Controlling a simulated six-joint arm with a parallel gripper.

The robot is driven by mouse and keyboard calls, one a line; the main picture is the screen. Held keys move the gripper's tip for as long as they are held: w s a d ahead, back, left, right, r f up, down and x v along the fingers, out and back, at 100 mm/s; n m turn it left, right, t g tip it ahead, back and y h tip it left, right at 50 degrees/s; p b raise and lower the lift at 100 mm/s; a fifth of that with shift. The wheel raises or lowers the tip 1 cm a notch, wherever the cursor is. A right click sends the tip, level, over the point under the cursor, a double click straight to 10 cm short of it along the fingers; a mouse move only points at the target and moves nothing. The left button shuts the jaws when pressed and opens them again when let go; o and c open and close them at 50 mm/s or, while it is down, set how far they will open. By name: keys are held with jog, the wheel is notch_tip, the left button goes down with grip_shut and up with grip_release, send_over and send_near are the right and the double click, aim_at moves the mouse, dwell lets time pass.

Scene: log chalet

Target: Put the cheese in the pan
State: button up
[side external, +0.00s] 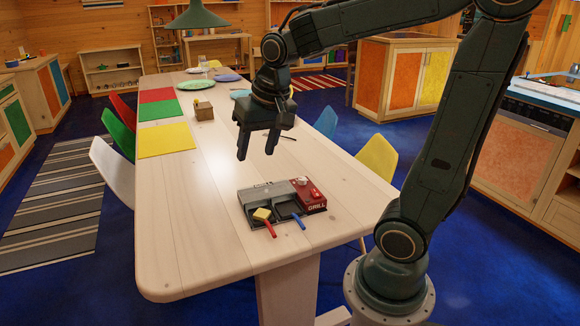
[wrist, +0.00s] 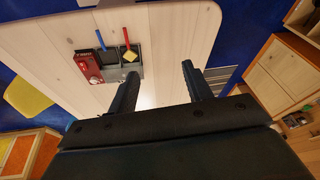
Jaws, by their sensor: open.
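A yellow piece of cheese (side external: 262,213) with a tan edge lies at the inner end of the red handle (side external: 271,230), in the grey front part of the grill (side external: 247,197). It appears to sit in or on the red-handled pan; its exact seating cannot be told. It also shows in the wrist view (wrist: 131,54). A dark pan with a blue handle (side external: 299,221) is just right of it. My gripper (side external: 256,150) is open and empty, above the table beyond the grill. Its two fingers (wrist: 160,85) point toward the table in the wrist view.
The grill's red end (side external: 310,196) is on the right. The wooden table (side external: 190,235) is clear to the left. Yellow, green and red mats, a small wooden block (side external: 203,110) and plates (side external: 195,85) are farther back. Chairs (side external: 378,157) line both sides.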

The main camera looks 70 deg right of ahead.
jog(key=s+a+n+t, duration=0.1)
jog(key=s+a+n, duration=0.2)
jog(key=s, duration=0.3)
jog(key=s+a+r+n+t, duration=0.1)
jog(key=s+a+n, duration=0.2)
jog(key=s, duration=0.3)
jog(key=shift+a+n+y, duration=0.35)
jog(key=shift+n+y, duration=0.05)
